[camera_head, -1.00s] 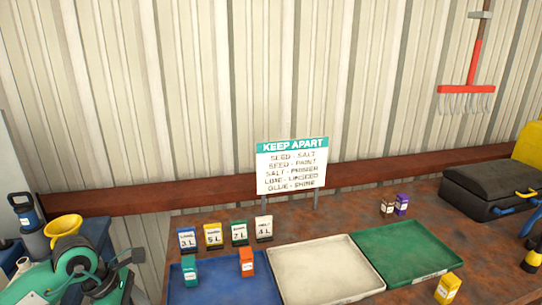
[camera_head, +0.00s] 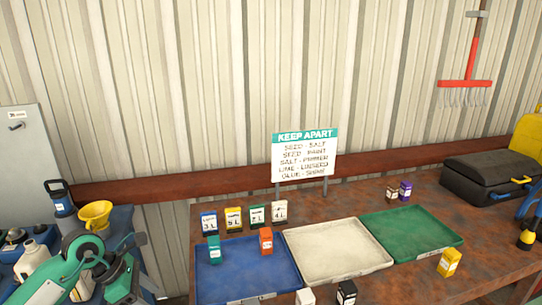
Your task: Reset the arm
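My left arm comes in at the lower left, green with a dark gripper (camera_head: 143,266). Its two dark fingers look spread apart, with nothing seen between them. It is left of the blue tray (camera_head: 240,286), apart from it, in front of the blue surface at the left. My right gripper is not in view.
A table holds the blue, white (camera_head: 335,277) and green (camera_head: 425,243) trays. A teal box (camera_head: 214,250) and orange box (camera_head: 266,241) are at the blue tray. Numbered cards (camera_head: 233,220) and a KEEP APART sign (camera_head: 305,157) stand behind. A yellow box (camera_head: 449,263) is front right; a black case (camera_head: 492,178) lies right.

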